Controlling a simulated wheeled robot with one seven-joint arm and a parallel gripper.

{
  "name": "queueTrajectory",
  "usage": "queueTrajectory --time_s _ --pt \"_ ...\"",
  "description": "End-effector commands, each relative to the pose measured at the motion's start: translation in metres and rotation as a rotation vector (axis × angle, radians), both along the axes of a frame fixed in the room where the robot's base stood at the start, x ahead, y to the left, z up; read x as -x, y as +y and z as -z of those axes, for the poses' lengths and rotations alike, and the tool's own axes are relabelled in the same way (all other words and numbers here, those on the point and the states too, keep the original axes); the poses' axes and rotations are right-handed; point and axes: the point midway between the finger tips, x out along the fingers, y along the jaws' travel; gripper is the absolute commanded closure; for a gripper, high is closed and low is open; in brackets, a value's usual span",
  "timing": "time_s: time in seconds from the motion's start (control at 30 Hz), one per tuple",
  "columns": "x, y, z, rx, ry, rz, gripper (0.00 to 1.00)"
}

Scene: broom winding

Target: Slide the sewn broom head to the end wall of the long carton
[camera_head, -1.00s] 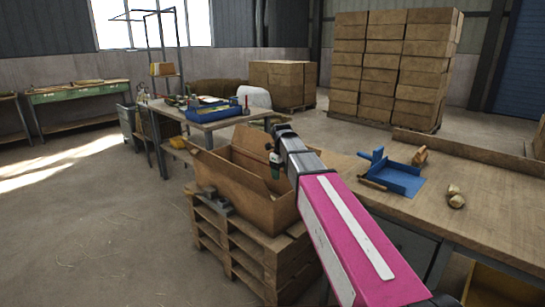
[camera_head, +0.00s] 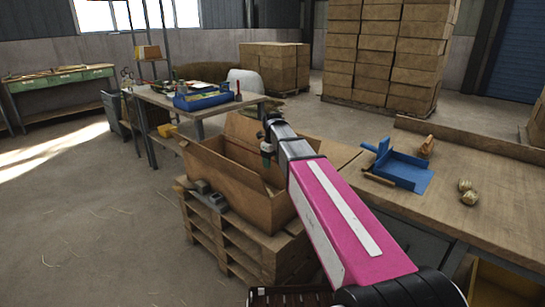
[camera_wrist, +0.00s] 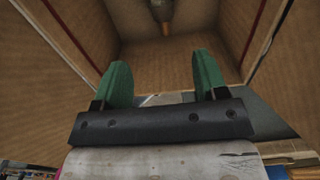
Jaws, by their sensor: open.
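The long carton (camera_head: 222,178) stands open on a wooden pallet in the head view, its flaps raised. My gripper (camera_head: 266,158) is over the carton's opening, its tip partly hidden by my arm. In the wrist view my gripper (camera_wrist: 160,68) has two green fingers spread apart with nothing between them. Beyond them are the carton's brown inner walls (camera_wrist: 60,50). A grey, rounded thing with an orange-brown end (camera_wrist: 163,15) shows at the top edge, cut off by the frame; I cannot tell if it is the broom head. The carton's floor is mostly hidden in the head view.
A workbench (camera_head: 480,208) on the right holds a blue fixture (camera_head: 402,170) and round tan pieces. A table with a blue tray (camera_head: 203,100) stands behind the carton. A grey metal object (camera_head: 205,192) sits on the pallet (camera_head: 235,250) beside the carton.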

Motion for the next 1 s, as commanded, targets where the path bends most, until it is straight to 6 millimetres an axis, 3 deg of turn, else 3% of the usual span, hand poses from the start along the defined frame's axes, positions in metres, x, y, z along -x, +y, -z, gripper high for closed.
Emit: queueTrajectory --time_s 1.0 --pt "0.0 0.0 0.114 0.0 0.001 0.0 0.34"
